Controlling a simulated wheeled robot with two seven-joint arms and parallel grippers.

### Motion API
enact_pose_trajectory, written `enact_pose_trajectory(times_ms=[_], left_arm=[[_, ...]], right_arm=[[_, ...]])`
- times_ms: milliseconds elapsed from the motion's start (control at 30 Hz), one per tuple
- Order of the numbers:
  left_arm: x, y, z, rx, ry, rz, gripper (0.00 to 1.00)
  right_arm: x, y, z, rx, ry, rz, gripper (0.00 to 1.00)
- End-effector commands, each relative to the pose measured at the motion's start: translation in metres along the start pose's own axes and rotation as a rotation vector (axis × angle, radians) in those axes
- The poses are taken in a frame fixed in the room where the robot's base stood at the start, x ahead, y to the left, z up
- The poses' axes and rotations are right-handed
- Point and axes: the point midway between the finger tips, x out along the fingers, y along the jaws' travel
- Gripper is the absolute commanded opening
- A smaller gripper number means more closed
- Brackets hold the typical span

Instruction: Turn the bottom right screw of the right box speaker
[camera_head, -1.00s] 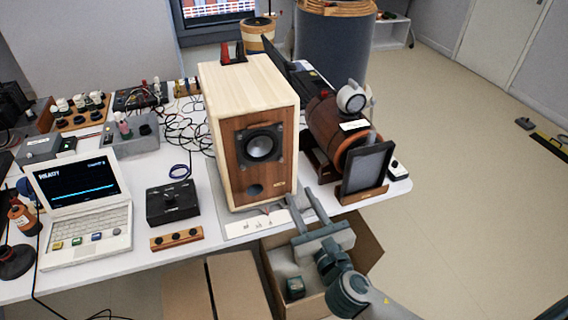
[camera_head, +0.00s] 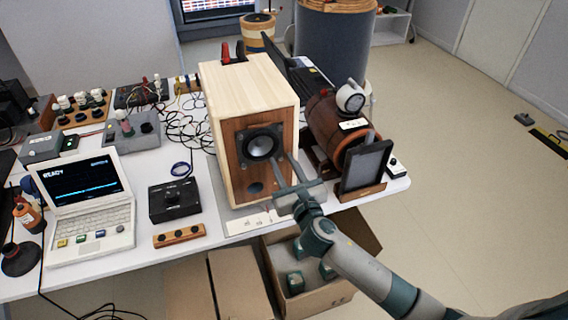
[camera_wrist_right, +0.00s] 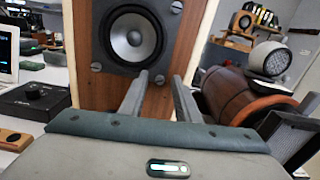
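The bottom right screw (camera_wrist_right: 159,79) appears between my right fingertips. My right gripper (camera_head: 282,157) is in front of the speaker's lower right front, fingers parallel and apart, with nothing held. It also shows in the right wrist view (camera_wrist_right: 160,75). I cannot tell whether the fingertips touch the screw. My left gripper is out of view.
A reddish-brown barrel-shaped speaker (camera_head: 325,122) and a dark framed panel (camera_head: 366,166) stand close on the right. A laptop (camera_head: 85,230), a black control box (camera_head: 174,200) and loose cables are on the left. An open cardboard box (camera_head: 335,290) is below the table's front edge.

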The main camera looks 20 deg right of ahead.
Motion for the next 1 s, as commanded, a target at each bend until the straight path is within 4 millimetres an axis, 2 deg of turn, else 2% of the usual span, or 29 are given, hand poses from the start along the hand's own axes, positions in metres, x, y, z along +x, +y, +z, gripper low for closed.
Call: enact_pose_trajectory(times_ms=[200, 300, 333, 733, 1000], left_arm=[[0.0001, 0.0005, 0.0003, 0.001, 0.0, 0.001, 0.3], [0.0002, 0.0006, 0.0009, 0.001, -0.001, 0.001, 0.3], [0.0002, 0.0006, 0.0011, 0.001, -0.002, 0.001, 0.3], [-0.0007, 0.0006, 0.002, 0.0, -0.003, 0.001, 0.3], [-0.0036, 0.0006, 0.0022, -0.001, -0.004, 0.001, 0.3]], right_arm=[[-0.0001, 0.0001, 0.0, 0.001, 0.0, 0.0, 0.27], [-0.0002, 0.0001, 0.0, 0.001, 0.0, 0.0, 0.03], [-0.0002, 0.0001, 0.0, 0.001, 0.0, 0.0, 0.0], [-0.0005, 0.0001, 0.0, 0.028, 0.0, 0.0, 0.0], [-0.0004, 0.0001, 0.0006, 0.145, 0.0, 0.0, 0.0]])
